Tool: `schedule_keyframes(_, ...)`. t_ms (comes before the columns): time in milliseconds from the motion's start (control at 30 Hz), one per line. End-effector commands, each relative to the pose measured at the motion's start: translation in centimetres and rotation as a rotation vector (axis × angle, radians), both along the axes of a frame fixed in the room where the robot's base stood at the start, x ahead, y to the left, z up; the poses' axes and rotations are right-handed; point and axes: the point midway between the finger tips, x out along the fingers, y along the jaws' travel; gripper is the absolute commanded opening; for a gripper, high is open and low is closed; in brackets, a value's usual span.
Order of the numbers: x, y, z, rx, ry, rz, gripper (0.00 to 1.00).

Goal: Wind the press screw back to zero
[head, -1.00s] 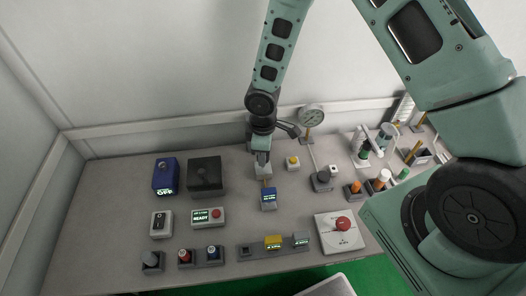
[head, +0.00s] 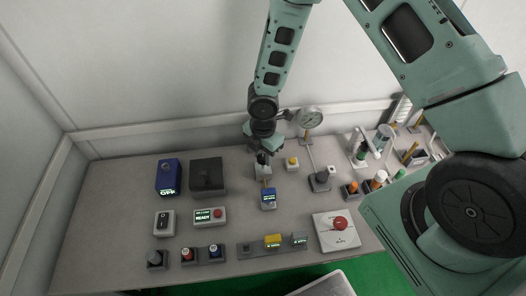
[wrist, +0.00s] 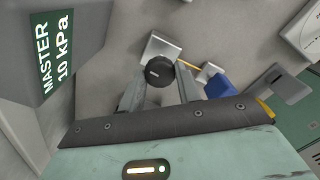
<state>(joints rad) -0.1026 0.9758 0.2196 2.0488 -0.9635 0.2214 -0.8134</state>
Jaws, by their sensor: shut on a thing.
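The press screw has a round black knob (wrist: 160,72) on a pale grey block (wrist: 158,47), seen in the wrist view. In the head view the block (head: 263,173) stands near the back of the bench, and my gripper mostly hides the knob. My gripper (wrist: 161,82) has one finger on each side of the knob and is shut on it. In the head view my gripper (head: 263,158) is right above the block. A small blue display unit (head: 268,197) is in front of the block, joined by a yellow piece. Its reading is too small to tell.
A black box (head: 207,175) is on the left.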

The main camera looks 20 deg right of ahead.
Motion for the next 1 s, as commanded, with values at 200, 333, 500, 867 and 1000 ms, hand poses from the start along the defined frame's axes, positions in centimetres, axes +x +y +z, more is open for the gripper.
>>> schedule_keyframes(200,-0.12,-0.03,0.05,0.000,0.004,0.204,0.10)
schedule_keyframes(333,-0.15,-0.04,0.06,0.000,0.003,0.328,0.10)
schedule_keyframes(500,-0.16,-0.04,0.05,0.000,0.004,0.489,0.10)
schedule_keyframes(867,-0.19,-0.04,0.09,0.000,0.005,0.832,0.10)
schedule_keyframes(1000,-0.19,-0.05,0.10,0.000,0.005,0.964,0.10)
